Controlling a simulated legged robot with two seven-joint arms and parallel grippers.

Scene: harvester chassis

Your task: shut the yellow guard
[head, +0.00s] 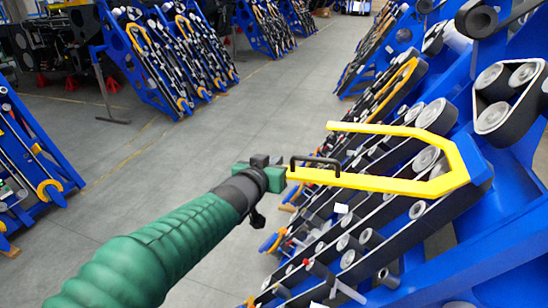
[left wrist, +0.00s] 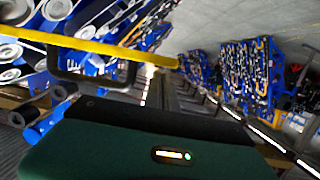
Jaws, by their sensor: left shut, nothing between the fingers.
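The yellow guard (head: 390,184) is a U-shaped bar at the right in the head view. It stands out from the blue chassis (head: 470,190) over the belts and rollers, with a black handle (head: 315,161) on its near arm. My left gripper (head: 283,175) is at the free end of that near arm, just left of the handle. Its fingers are shut with nothing between them; whether they touch the guard I cannot tell. In the left wrist view the yellow bar (left wrist: 100,47) and black handle (left wrist: 92,82) lie beyond the green gripper body. My right gripper is not in view.
Belts and rollers (head: 345,240) fill the chassis side below the guard. More blue chassis units (head: 170,60) stand at the back left, and another (head: 30,165) is at the left edge. The grey floor (head: 200,130) between them is clear.

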